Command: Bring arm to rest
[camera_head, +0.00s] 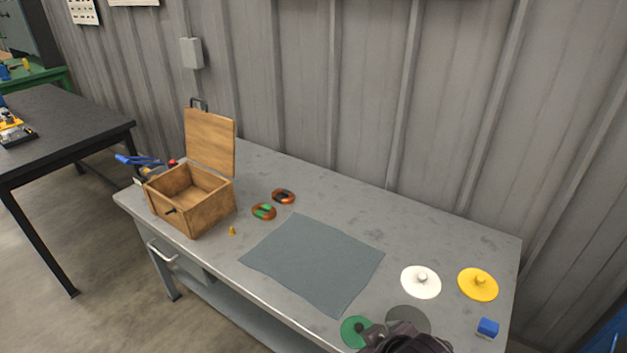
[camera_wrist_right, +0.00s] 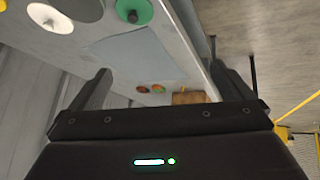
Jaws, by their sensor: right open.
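My right gripper (camera_wrist_right: 162,80) is open and empty in the wrist view, its two dark fingers wide apart. In the head view only a dark part of it (camera_head: 402,342) shows at the bottom edge, overlapping the green disc stand (camera_head: 352,328) and the dark grey disc (camera_head: 410,318). A white disc stand (camera_head: 421,281) and a yellow disc stand (camera_head: 478,284) stand behind it on the bench. Two reddish-brown rings, one with green (camera_head: 263,211) and one with a dark middle (camera_head: 283,197), lie beside the box. My left gripper is not in view.
An open wooden box (camera_head: 200,217) stands at the bench's left end, lid upright. A grey mat (camera_head: 313,262) lies flat mid-bench. A blue block (camera_head: 487,328) is at the right, a small yellow piece (camera_head: 232,231) near the box. A corrugated wall (camera_head: 340,90) runs behind.

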